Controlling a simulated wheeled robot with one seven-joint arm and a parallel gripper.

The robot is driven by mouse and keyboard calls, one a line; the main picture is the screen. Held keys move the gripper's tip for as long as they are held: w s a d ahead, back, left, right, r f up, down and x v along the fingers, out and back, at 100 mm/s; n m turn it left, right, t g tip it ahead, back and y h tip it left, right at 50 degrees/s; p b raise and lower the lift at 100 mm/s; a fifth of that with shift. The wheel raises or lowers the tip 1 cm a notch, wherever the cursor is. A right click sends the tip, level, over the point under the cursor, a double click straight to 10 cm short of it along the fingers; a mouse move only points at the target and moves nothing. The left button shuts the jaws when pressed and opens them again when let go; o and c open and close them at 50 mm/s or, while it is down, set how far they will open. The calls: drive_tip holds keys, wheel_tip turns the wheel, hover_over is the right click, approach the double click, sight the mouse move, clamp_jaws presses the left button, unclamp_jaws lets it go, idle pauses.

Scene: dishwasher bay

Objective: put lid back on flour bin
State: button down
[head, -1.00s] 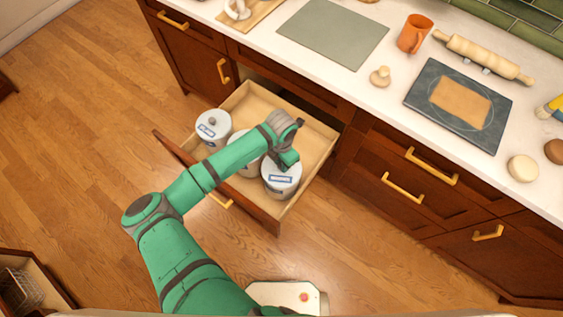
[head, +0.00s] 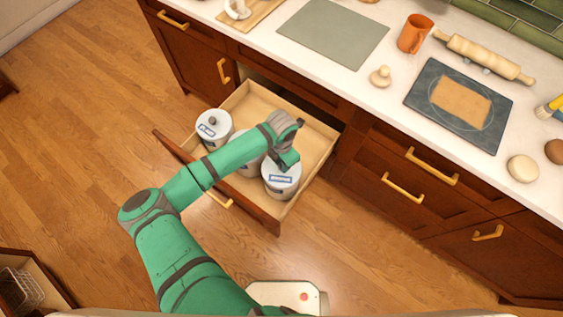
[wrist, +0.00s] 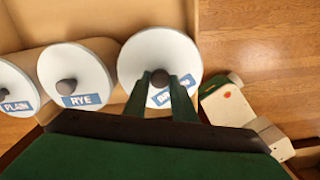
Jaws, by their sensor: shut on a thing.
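The open drawer (head: 314,170) holds three white bins in a row. The right bin's white lid (head: 284,189) has a dark knob and a blue label that my fingers partly cover; the lid (wrist: 146,50) looks level over its bin. My gripper (head: 287,163) points down at this lid. In the wrist view my gripper (wrist: 164,82) is shut on the lid's knob. I cannot tell whether the lid sits fully down on the rim. The lid marked PLAIN (wrist: 12,85) and the lid marked RYE (wrist: 88,70) cover the other bins; my arm partly hides the middle one in the head view.
The counter above holds a grey-green mat (head: 330,35), an orange mug (head: 414,33), a rolling pin (head: 483,57) and a dark board (head: 468,125). The drawer's back right part is bare. Open wooden floor (head: 80,130) lies to the left.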

drive_tip(key=shift+f, duration=0.15)
idle(0.6)
drive_tip(key=c, duration=0.9)
unclamp_jaws()
drive_tip(key=shift+r, duration=3.55)
clamp_jaws()
drive_tip(key=shift+f, duration=3.2)
